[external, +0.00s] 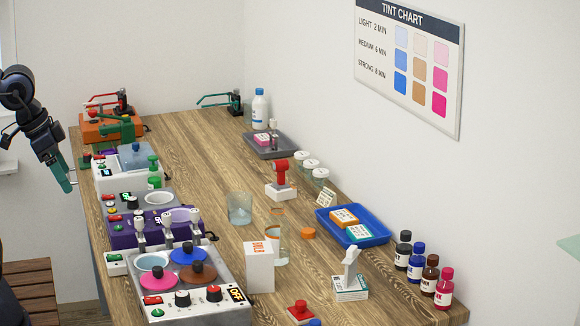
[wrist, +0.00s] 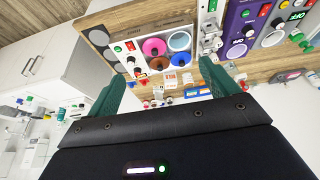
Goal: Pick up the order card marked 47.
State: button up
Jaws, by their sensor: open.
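A small pale card (external: 326,197) leans near the back edge of the table, between the white-lidded jars and the blue tray. Its marks are too small to read, so I cannot tell whether it is 47. No number 47 is legible in either view. My gripper (external: 68,186), with teal fingers, hangs at the far left in the external view, off the table's left edge and well apart from the card. In the wrist view my gripper (wrist: 160,72) has its two fingers wide apart with nothing held between them.
The wooden table (external: 190,140) has a four-pot warmer (external: 205,300) and other machines along its left side. The table's middle back is clear.

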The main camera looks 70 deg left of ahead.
dwell(0.4)
jog(key=shift+c, duration=0.7)
jog(key=shift+w, duration=0.1)
